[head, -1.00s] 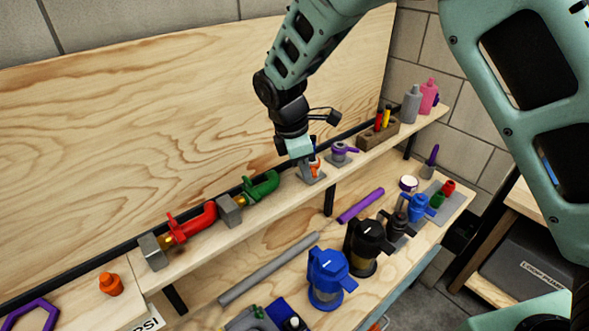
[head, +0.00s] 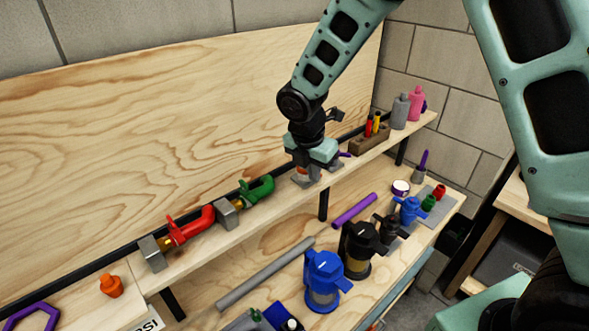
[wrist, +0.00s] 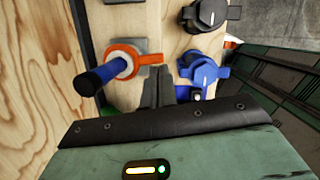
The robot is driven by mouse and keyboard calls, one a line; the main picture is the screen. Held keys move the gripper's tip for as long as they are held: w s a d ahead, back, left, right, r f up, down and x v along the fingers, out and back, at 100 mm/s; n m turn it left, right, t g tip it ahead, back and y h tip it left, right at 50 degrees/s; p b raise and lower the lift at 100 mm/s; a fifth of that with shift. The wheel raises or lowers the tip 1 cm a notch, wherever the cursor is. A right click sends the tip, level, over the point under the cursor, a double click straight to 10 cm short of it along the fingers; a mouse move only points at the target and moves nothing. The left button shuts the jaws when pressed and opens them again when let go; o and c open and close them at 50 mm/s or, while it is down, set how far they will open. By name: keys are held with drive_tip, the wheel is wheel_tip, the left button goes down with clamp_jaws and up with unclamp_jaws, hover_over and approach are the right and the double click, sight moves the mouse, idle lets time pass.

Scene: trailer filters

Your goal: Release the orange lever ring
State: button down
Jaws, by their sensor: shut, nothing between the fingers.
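The orange lever ring (wrist: 122,60) sits around a pale collar on a grey mount in the wrist view, with a blue cylinder (wrist: 100,78) rising out of it. Its lever tab (wrist: 152,58) points right. My gripper (wrist: 157,88) is shut and empty, its fingertips just below the tab; I cannot tell whether they touch it. In the head view my gripper (head: 316,172) is low over the upper shelf, beside the orange ring (head: 301,172), which is partly hidden by my wrist.
Red (head: 190,226) and green (head: 257,190) valves stand left on the shelf. A wooden block with pens (head: 371,143) and bottles (head: 416,105) stand right. A purple lever (head: 345,155) is mostly hidden behind my gripper. Blue (head: 325,278) and black (head: 358,250) filters stand below.

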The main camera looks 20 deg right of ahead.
drive_tip(key=n, duration=0.1)
drive_tip(key=d+n+p, duration=0.1)
drive_tip(key=shift+w+d+n, duration=0.15)
drive_tip(key=shift+d+n, duration=0.05)
drive_tip(key=shift+n, duration=0.1)
drive_tip(key=shift+w+a+p, duration=0.35)
drive_tip(key=shift+w+a, duration=0.2)
idle(0.4)
